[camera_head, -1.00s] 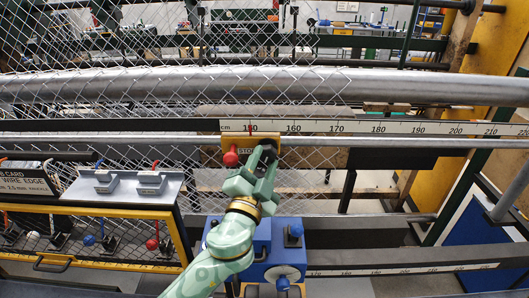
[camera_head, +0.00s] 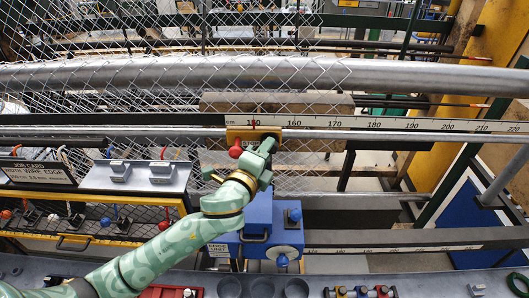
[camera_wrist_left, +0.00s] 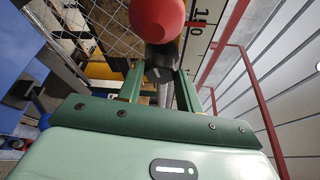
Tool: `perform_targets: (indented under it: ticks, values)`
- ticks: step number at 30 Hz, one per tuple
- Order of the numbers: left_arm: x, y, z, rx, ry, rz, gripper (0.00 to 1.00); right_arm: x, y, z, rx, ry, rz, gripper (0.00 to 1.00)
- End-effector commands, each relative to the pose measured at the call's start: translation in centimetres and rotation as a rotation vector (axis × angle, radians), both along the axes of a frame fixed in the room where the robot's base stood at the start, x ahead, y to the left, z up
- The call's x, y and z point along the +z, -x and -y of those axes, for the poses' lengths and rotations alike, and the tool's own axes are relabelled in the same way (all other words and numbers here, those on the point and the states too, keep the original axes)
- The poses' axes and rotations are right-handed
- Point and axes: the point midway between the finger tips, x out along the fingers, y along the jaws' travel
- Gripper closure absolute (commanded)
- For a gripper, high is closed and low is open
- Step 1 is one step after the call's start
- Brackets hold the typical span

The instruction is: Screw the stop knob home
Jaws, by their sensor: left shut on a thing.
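The yellow stop block (camera_head: 240,135) sits on the rail just under the ruler, near the 150 mark. A red ball (camera_head: 235,152) hangs at its left front and looms close in the left wrist view (camera_wrist_left: 157,18). My left gripper (camera_head: 268,147) is at the block's right end. In the left wrist view its green fingers (camera_wrist_left: 160,82) are shut on a dark knob (camera_wrist_left: 159,72), which I take for the stop knob. The fingers largely hide the knob in the head view. I cannot see how deep it sits. My right gripper is not in view.
The ruler (camera_head: 375,123) and a steel tube run across behind the block. Wire mesh hangs at the left.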

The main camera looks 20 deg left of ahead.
Motion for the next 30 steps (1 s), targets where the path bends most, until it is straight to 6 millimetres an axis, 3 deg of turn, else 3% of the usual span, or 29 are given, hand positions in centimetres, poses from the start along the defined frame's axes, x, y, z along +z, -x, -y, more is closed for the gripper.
perform_targets:
  ticks: [30]
  values:
    - [0.82,-0.22,0.65,0.001,-0.92,-0.264,0.87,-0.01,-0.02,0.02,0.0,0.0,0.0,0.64]
